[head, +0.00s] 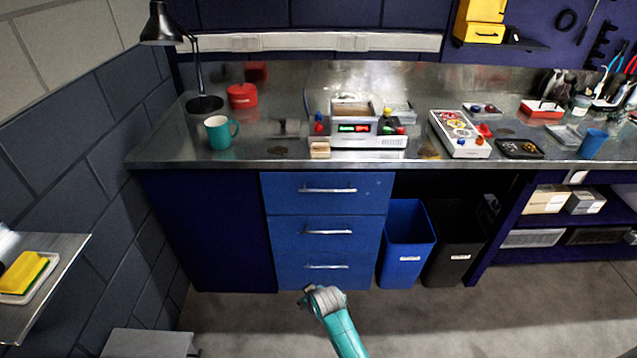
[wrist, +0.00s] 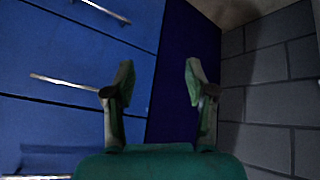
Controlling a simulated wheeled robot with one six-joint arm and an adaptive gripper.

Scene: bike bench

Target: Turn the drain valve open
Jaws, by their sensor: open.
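I cannot make out a drain valve in either view. My gripper (wrist: 159,78) is open and empty in the wrist view, its two fingers well apart. Between and beyond the fingers are a dark blue cabinet panel (wrist: 178,50) and the blue drawer fronts (wrist: 60,60). In the head view, the end of my arm is low in front of the blue drawer unit (head: 327,192), near the floor. The gripper's fingers cannot be made out clearly there. Nothing is seen touching the gripper.
The steel bench (head: 270,155) holds a teal mug (head: 218,133), a red tin (head: 242,96) and a device with a lit display (head: 366,128). A blue bin (head: 405,245) and a black bin (head: 455,245) stand below. A side shelf (head: 40,295) is at left. Floor before the drawers is clear.

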